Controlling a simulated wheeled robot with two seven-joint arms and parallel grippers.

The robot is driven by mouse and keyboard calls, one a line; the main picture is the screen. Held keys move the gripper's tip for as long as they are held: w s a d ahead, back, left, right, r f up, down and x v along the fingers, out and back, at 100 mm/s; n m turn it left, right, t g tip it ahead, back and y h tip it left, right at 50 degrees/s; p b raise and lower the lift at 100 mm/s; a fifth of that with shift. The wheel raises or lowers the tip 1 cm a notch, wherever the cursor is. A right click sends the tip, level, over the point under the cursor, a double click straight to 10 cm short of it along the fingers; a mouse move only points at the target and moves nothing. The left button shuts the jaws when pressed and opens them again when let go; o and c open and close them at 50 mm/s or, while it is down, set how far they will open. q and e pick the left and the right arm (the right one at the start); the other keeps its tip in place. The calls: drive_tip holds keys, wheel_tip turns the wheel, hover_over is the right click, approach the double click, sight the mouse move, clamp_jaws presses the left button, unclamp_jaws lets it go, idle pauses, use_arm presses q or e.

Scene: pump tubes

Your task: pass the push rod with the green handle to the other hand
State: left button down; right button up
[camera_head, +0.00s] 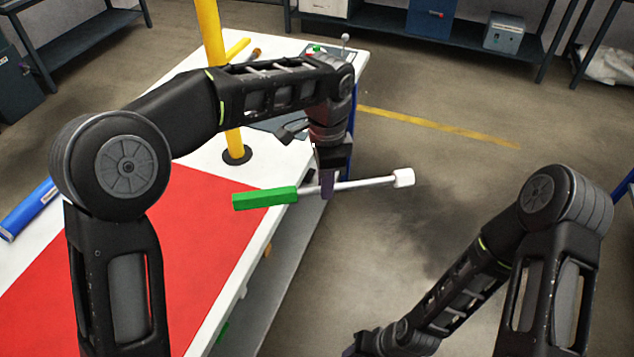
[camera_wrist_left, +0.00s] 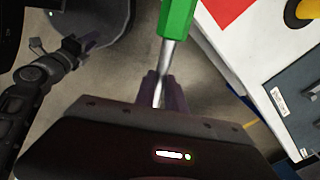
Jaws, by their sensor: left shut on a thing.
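The push rod has a green handle (camera_head: 265,198), a thin metal shaft (camera_head: 360,184) and a white end piece (camera_head: 403,177). My left gripper (camera_head: 327,190) is shut on the shaft, near the handle, and holds the rod roughly level beyond the table's right edge. In the left wrist view the green handle (camera_wrist_left: 176,18) points up, and the shaft (camera_wrist_left: 166,62) runs down between the fingers; the white end is hidden. My right gripper (camera_wrist_left: 70,42) shows at the left of that view, apart from the rod, with its fingers spread and empty. In the head view it is mostly cut off at the bottom.
The white table (camera_head: 195,181) with a red mat (camera_head: 160,245) lies to the left. A yellow post (camera_head: 213,45) stands on it, and a blue tube (camera_head: 30,208) lies at its left. Dark shelves (camera_head: 470,45) stand at the back. The floor between my arms is clear.

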use_arm(q)
drive_tip(key=d+f, duration=0.5)
drive_tip(key=d, duration=0.2)
idle(0.3)
drive_tip(key=a+r+n, duration=0.1)
drive_tip(key=a+n, duration=0.1)
drive_tip(key=n, duration=0.1)
drive_tip(key=a+r+n, duration=0.1)
drive_tip(key=a+n, duration=0.1)
drive_tip(key=n, duration=0.2)
drive_tip(key=a+r+n, duration=0.1)
drive_tip(key=r+n, duration=0.1)
drive_tip(key=n, duration=0.1)
drive_tip(key=shift+a+r, duration=0.1)
drive_tip(key=shift+a, duration=0.3)
drive_tip(key=n, duration=0.1)
drive_tip(key=a+r+n, duration=0.1)
drive_tip(key=shift+a+n, duration=0.1)
drive_tip(key=shift+n, duration=0.3)
